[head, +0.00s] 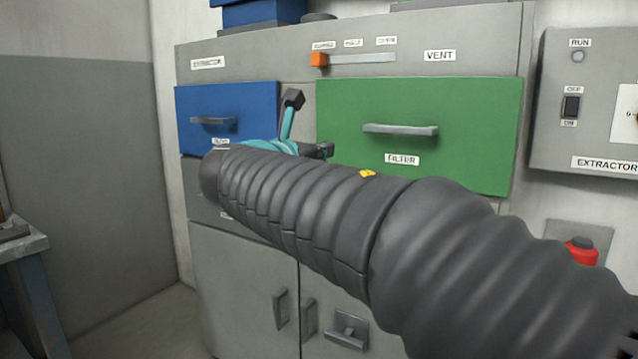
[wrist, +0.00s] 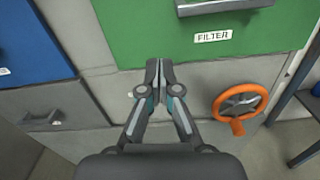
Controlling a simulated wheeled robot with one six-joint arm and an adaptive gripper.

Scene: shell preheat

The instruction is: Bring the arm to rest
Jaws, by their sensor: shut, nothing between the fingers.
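My gripper (wrist: 158,82) is shut and empty in the wrist view, its two fingertips together. It is in front of the grey cabinet face, just below the lower left part of the green FILTER drawer (wrist: 215,15). In the head view my dark ribbed arm stretches from the lower right to the middle left, across the cabinet front. Only some teal and dark parts near the arm's far end show there; the fingers cannot be made out clearly.
The green drawer (head: 420,105) and blue drawer (head: 228,108) look shut. The vent slider's orange knob (head: 319,59) is at the left end. An extractor panel (head: 600,120) is at right. An orange handwheel (wrist: 240,102) is right of my gripper. A bench (head: 30,245) stands at left.

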